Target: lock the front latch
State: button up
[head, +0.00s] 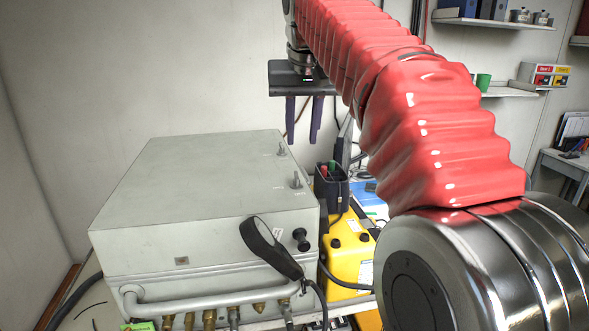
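The grey panel case (205,185) sits at the lower left of the head view with its lid down. Two small metal latches stand near its right edge: the nearer latch (296,180) and the farther latch (282,150). They are too small to tell whether they are locked, and their labels are unreadable. My gripper (303,118) is above and behind the case's right edge in the picture. Its two dark fingers point down and are apart, with nothing between them. It appears clear of both latches.
A black strap (270,248) and a black knob (301,239) are on the case's front. Hose fittings (210,319) line its lower edge. A yellow case (348,258) and a black holder (331,188) stand to the right. A wall is close behind.

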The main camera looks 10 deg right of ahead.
aim_at(297, 175)
jog(key=shift+w+r, duration=0.25)
jog(key=shift+w, duration=0.3)
jog(key=shift+w+r, duration=0.2)
jog(key=shift+w, duration=0.35)
jog(key=x, duration=1.3)
jog(key=shift+f, duration=0.45)
jog(key=shift+c, duration=0.3)
grip_shut()
jog(key=shift+d, duration=0.25)
jog(key=shift+a, duration=0.25)
